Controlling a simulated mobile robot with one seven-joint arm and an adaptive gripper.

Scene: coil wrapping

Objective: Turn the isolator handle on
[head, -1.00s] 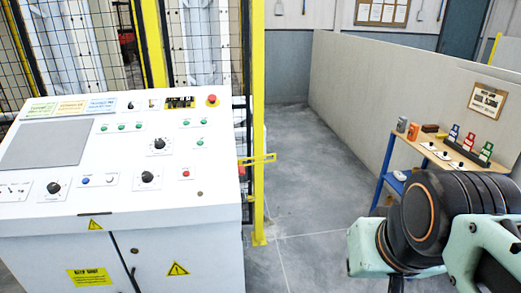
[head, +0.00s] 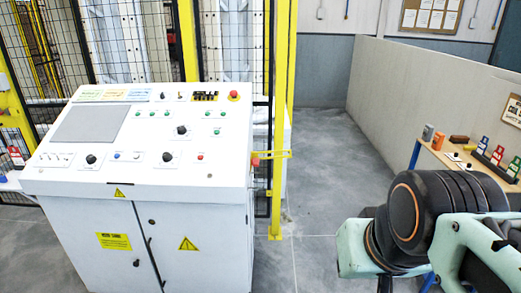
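The white control console (head: 150,210) stands at left centre with a sloped panel of knobs, buttons and lamps. On its right side is a small red part (head: 255,162) beside a yellow bar (head: 272,154); this may be the isolator handle, but it is too small to tell its position. Black rotary knobs (head: 181,130) sit on the panel top. My arm links show at lower right, well apart from the console. My gripper is out of view.
A yellow-posted mesh fence (head: 277,190) runs behind and beside the console. Grey floor (head: 330,160) is open to its right, bounded by a low partition (head: 400,100). A workbench (head: 432,148) with small items stands at right.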

